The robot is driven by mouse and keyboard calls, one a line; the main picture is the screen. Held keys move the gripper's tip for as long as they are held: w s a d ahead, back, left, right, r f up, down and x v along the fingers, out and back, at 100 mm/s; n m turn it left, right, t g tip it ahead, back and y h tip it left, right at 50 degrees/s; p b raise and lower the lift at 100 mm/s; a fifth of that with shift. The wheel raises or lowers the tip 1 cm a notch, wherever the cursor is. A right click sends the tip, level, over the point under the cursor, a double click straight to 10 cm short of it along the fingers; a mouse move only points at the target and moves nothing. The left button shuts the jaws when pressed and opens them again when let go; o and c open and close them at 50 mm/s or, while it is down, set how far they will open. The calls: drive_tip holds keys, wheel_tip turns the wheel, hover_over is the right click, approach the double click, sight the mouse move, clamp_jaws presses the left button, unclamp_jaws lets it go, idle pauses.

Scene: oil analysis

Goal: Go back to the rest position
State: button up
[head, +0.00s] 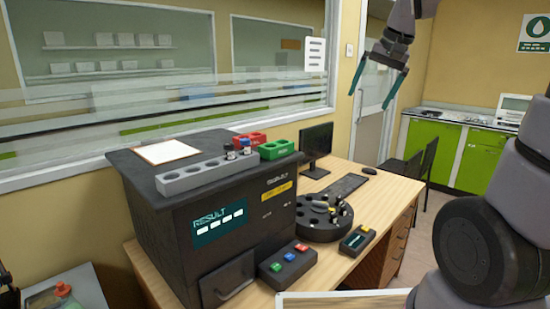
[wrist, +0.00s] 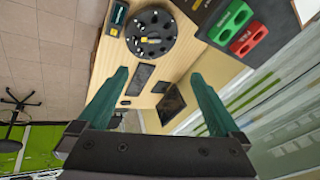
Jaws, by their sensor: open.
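My gripper (head: 379,82) hangs in the air in the head view, above and behind the desk, in front of the door. Its two teal fingers are spread apart with nothing between them. In the wrist view my gripper (wrist: 160,98) also shows open and empty, with the desk, keyboard and monitor far below. My arm comes in from the top and the right side of the head view.
A black analyzer (head: 215,225) stands on the wooden desk (head: 345,262). A grey rack (head: 207,173), a red block (head: 249,140) and a green block (head: 276,150) are on top. A round carousel (head: 318,228), button box (head: 288,264) and monitor (head: 316,146) stand beside it.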

drive_tip(key=s+t, duration=0.2)
drive_tip(key=s, duration=1.4)
drive_tip(key=shift+d, duration=0.3)
idle(0.5)
